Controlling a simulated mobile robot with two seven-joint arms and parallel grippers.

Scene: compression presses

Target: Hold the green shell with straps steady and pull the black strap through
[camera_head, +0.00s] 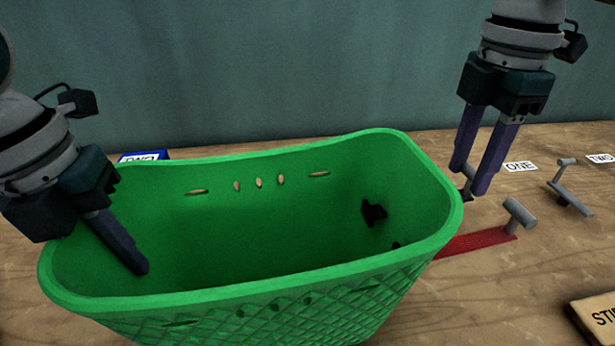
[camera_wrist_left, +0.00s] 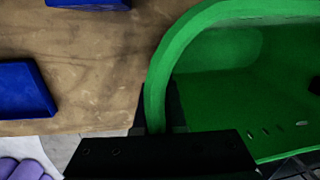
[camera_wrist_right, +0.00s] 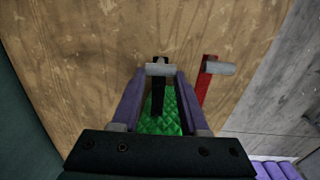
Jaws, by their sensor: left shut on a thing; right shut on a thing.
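The green shell (camera_head: 250,290) is a deep, open tub with a quilted outside, standing on the wooden table. My left gripper (camera_head: 122,255) straddles its left rim, one finger inside and the other hidden outside in the head view; the left wrist view shows both fingers at the wall (camera_wrist_left: 157,90). My right gripper (camera_head: 470,182) is beyond the shell's right end, shut on the black strap (camera_wrist_right: 159,98), whose grey end bar (camera_wrist_right: 160,70) shows at its fingertips. The red strap (camera_head: 475,243) extends from the shell's right side to a grey end bar (camera_head: 520,214). Black pieces (camera_head: 373,212) show inside.
A blue block (camera_head: 143,156) stands behind the shell. Labels ONE (camera_head: 521,166) and TWO (camera_head: 600,158) lie on the table near a small grey lever-like piece (camera_head: 570,190). A lettered block (camera_head: 598,318) lies at lower right. A wall closes the back.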

